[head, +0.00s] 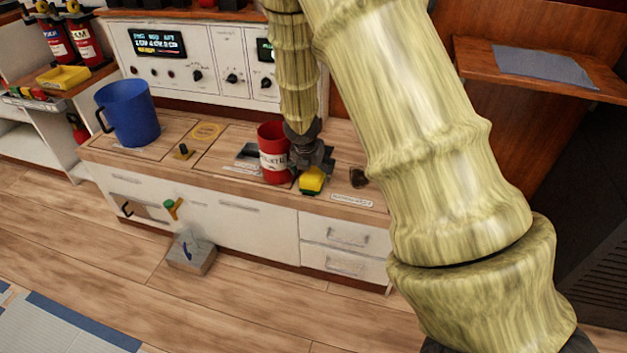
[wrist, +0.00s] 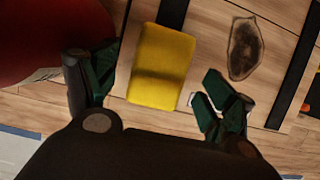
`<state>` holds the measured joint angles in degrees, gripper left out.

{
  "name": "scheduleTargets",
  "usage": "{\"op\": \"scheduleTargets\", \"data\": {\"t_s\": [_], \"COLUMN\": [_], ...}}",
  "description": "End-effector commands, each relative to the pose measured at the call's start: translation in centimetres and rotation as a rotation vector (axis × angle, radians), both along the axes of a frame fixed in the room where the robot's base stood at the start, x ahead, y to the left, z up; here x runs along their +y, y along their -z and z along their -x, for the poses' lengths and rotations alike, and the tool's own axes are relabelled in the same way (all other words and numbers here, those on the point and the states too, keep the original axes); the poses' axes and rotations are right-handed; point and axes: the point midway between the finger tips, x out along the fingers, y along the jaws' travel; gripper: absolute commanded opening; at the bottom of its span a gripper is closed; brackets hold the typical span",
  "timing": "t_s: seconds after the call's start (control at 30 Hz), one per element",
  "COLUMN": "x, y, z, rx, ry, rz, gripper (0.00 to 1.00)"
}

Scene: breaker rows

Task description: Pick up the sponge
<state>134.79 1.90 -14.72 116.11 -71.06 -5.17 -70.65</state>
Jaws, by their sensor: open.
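The sponge (head: 312,181) is a yellow block with a green layer along its side, on the wooden counter top in the head view. In the wrist view the sponge (wrist: 162,66) shows as a yellow rectangle between and ahead of my two dark fingers. My gripper (head: 316,160) is just behind and above the sponge in the head view. In the wrist view my gripper (wrist: 156,90) is open, with one finger to each side of the sponge. I cannot tell whether either finger touches it.
A red can (head: 272,152) stands close to my gripper's left; its red side (wrist: 50,35) fills the wrist view's upper left. A dark brown patch or object (wrist: 243,48) lies to the right. A blue mug (head: 130,112) stands farther left. The counter's front edge is near the sponge.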

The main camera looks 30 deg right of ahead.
Motion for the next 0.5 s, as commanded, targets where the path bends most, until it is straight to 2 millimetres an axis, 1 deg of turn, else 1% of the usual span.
{"op": "scheduleTargets", "data": {"t_s": [0.03,0.2,0.3,0.5], "x": [-0.2,-0.8,-1.0,-1.0], "y": [1.1,3.0,3.4,3.3], "z": [-0.1,-0.7,-0.8,-0.9], "rx": [0.001,0.000,0.000,0.000], "ry": [0.001,0.000,0.000,0.000], "rz": [0.000,0.000,0.000,0.000], "gripper": [0.83,0.83,0.83,0.83]}}
